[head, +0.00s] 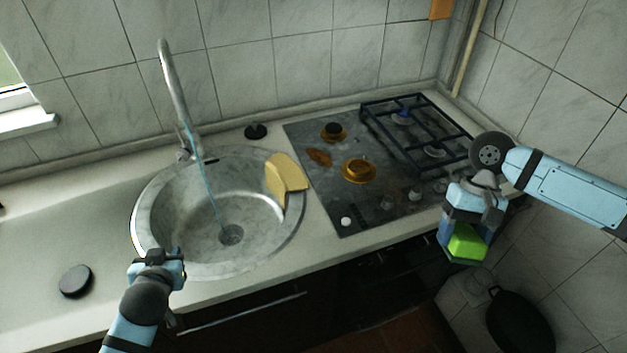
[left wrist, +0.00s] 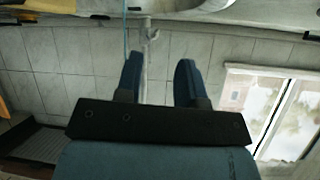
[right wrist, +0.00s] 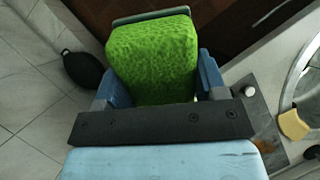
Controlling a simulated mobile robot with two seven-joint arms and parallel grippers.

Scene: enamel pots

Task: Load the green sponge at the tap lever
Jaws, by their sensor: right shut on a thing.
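My right gripper (head: 466,222) is shut on the green sponge (head: 467,242), held in the air in front of the hob's right end. In the right wrist view the sponge (right wrist: 153,60) sits between the two fingers. The tap (head: 174,95) stands behind the round sink, and a thin bluish stream runs from it to the drain. Its lever seems to be near the tap's base (head: 184,154), but is too small to make out clearly. My left gripper (head: 160,257) is over the sink's front left rim; its fingers (left wrist: 158,80) are apart and empty in the left wrist view.
A yellow piece (head: 284,174) rests on the right rim of the sink (head: 148,200). The hob (head: 340,205) has a dark grate (head: 420,125) and loose burner parts. Black discs lie on the counter at left (head: 75,281) and behind the sink (head: 256,131). The left counter is mostly clear.

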